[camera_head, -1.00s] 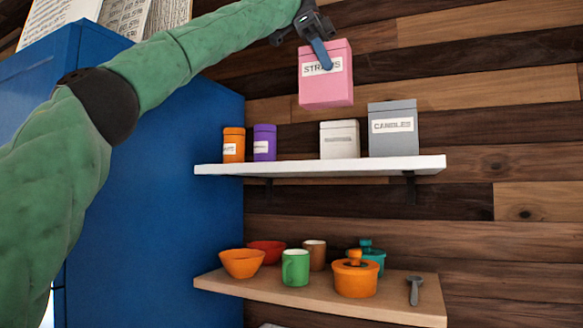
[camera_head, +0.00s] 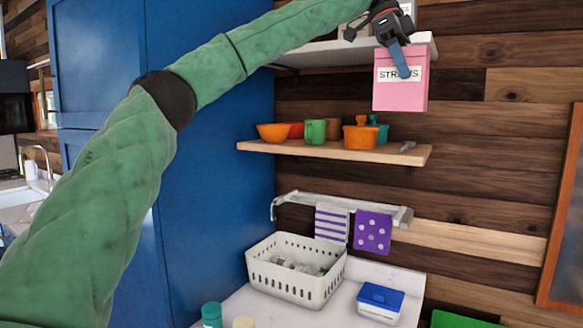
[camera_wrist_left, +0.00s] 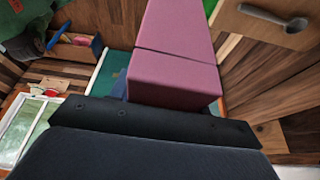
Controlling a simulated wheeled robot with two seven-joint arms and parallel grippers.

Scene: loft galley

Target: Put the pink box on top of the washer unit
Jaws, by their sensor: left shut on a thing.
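The pink box (camera_head: 399,88), with a white label reading "STRAWS", is held in the air by my left gripper (camera_head: 398,58) at the upper right of the head view. The gripper is shut on it, with a blue finger across its front face. The box hangs in front of the right end of the upper white shelf. In the left wrist view the pink box (camera_wrist_left: 176,60) fills the upper middle. I cannot make out a washer unit for certain; a white top (camera_head: 262,308) shows at the bottom of the head view. My right gripper is not in view.
A wooden shelf (camera_head: 330,151) holds bowls, a green mug and pots. Below it, a rail (camera_head: 340,205) carries two purple cloths. A white basket (camera_head: 295,285) and a blue-lidded container (camera_head: 380,302) stand on the white top. A tall blue cabinet (camera_head: 215,120) stands at left.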

